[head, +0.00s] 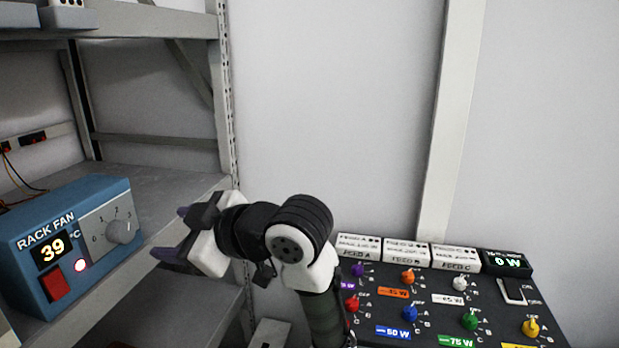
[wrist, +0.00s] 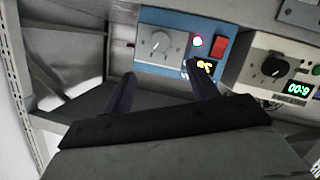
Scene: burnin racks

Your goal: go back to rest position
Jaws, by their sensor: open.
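My gripper (head: 172,238) is at the left end of my arm in the head view, beside the front edge of the shelf. Its two dark fingers are spread apart with nothing between them. In the wrist view my gripper (wrist: 155,85) points toward the blue rack fan box (wrist: 209,22). That rack fan box (head: 100,198) stands on the shelf at left, with a grey knob, a red switch, a lit lamp and a display reading 39 °C. A clear gap shows between the fingers and the box in the head view.
The grey metal shelf rack (head: 175,180) fills the left, with an upright post (head: 226,100). A dark control panel (head: 430,318) with several coloured knobs and a 0 W display (head: 507,262) is at lower right. A light box (wrist: 290,62) with a green display is beside the fan box.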

